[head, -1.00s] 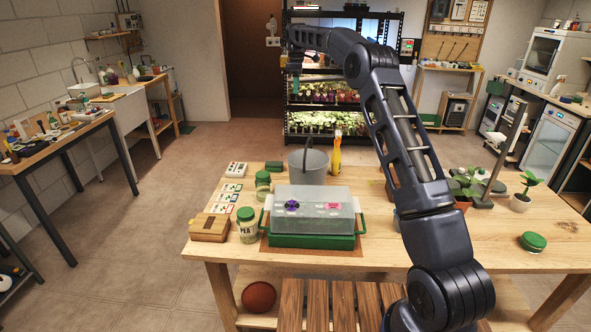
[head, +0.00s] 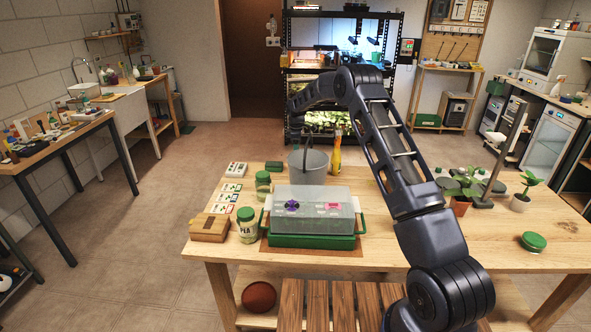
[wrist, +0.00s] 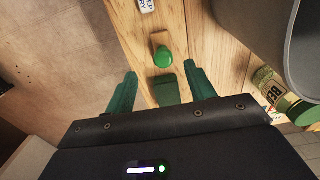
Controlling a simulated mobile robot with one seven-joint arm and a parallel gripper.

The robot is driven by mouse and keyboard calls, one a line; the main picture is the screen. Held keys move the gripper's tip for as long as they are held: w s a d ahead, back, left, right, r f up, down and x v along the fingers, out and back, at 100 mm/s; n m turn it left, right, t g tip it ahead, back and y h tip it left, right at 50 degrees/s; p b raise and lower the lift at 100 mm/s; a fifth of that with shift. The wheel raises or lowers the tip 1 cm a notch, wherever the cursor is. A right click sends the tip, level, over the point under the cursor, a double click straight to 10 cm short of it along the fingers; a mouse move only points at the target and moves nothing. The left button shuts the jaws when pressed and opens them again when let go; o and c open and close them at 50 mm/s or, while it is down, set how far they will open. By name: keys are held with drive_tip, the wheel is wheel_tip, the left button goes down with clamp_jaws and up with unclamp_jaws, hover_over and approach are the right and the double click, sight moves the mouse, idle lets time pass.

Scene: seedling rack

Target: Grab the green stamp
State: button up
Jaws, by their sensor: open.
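In the wrist view the green stamp appears to be the piece with a bright green rounded knob (wrist: 163,57) and a tan wooden part, on a light wooden surface. A dark green block (wrist: 166,90) lies just below it in the picture; it seems to show in the head view left of the bucket (head: 274,166). My gripper (wrist: 161,73) is open and empty. Its two green fingers stand either side of the dark block, the knob slightly past the tips. Height above the table is hard to tell. The stamp is not visible in the head view, perhaps behind the bucket.
The grey bucket (wrist: 290,35) and a bean jar (wrist: 280,97) stand right of the stamp in the wrist view. The table edge and floor lie to the left. A yellow bottle (head: 337,152) stands beside the bucket; a green-based propagator (head: 312,240) sits nearer.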

drive_tip(key=f, duration=1)
drive_tip(key=shift+s+a, duration=0.2)
drive_tip(key=c, duration=1.1)
